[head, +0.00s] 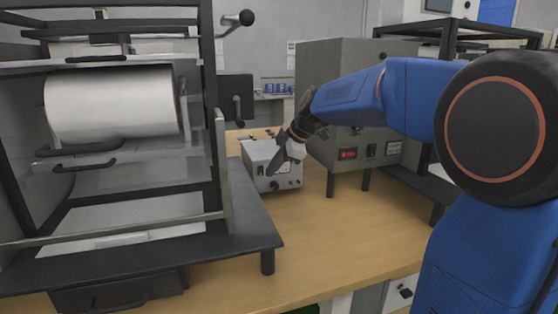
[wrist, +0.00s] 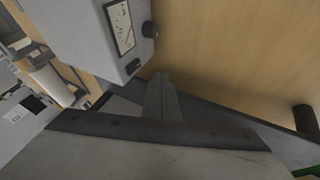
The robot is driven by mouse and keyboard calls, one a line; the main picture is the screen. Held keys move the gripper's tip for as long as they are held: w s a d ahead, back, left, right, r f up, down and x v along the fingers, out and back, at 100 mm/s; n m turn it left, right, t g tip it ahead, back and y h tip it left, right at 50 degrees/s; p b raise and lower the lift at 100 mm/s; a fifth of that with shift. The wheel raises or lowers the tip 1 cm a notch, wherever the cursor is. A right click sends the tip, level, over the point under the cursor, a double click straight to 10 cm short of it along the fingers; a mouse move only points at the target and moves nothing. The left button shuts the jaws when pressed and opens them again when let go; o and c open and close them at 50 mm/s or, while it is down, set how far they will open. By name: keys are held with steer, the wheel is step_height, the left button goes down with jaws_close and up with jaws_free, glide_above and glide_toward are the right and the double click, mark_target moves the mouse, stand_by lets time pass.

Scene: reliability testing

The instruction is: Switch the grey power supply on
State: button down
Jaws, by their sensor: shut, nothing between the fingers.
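The grey power supply (head: 258,154) is a small box on the wooden bench, behind my gripper (head: 276,168) in the head view. My gripper covers part of its front. In the wrist view the power supply (wrist: 85,35) is at the upper left, with a dial meter (wrist: 121,27), a black knob (wrist: 149,29) and a small dark switch (wrist: 133,66) on its front. The switch's position cannot be told. My gripper (wrist: 163,80) is shut and empty, its tips just below and right of the switch. I cannot tell whether they touch the box.
A dark-framed machine with a white roll (head: 112,104) stands close on the left; its dark base (head: 240,225) reaches toward the power supply. A larger grey cabinet (head: 320,70) on legs stands behind my arm on the right. The bench (head: 310,235) in front is clear.

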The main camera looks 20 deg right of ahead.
mark_target(259, 174)
steer(key=shift+w+a+f, duration=0.15)
steer(key=shift+w+f, duration=0.3)
steer(key=shift+w, duration=0.4)
steer(key=shift+w+a+f, duration=0.15)
steer(key=shift+w+f, duration=0.25)
steer(key=shift+w, duration=0.45)
steer(key=shift+w+a+f, duration=0.15)
steer(key=shift+w+f, duration=0.3)
steer(key=shift+w, duration=0.4)
steer(key=shift+w+f, duration=0.1)
steer(key=shift+w, duration=0.1)
steer(key=shift+r, duration=0.85)
